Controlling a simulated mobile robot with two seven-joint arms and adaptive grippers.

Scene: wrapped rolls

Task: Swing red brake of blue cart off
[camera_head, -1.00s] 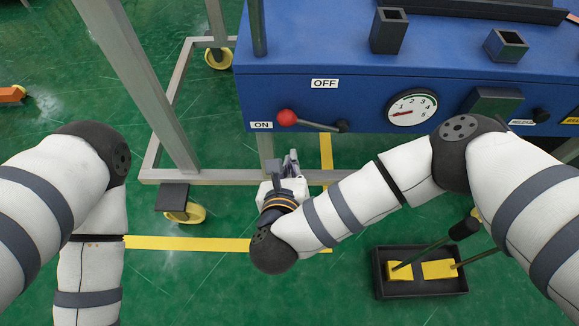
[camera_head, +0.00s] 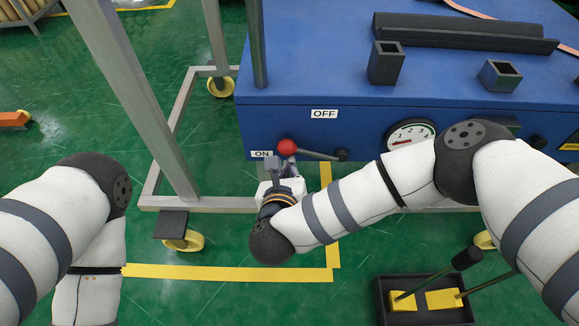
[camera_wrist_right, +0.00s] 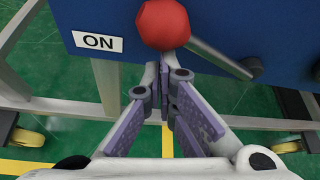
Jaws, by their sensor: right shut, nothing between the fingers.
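The red brake knob (camera_head: 287,147) sits on a dark lever on the front face of the blue cart (camera_head: 330,92). The lever points left from its pivot (camera_head: 341,155), with the knob close to the ON label (camera_head: 262,154). The OFF label (camera_head: 324,114) is higher and to the right. My right gripper (camera_head: 282,166) is just below the knob. In the right wrist view the knob (camera_wrist_right: 163,24) is just beyond the shut, empty fingers (camera_wrist_right: 167,75); I cannot tell whether they touch it. My left arm is at the left, its gripper out of view.
A round gauge (camera_head: 409,134) is right of the lever, partly behind my right arm. A metal frame post (camera_head: 135,95) and yellow casters (camera_head: 184,241) stand left. A black tray (camera_head: 424,319) with yellow pieces is on the floor at lower right.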

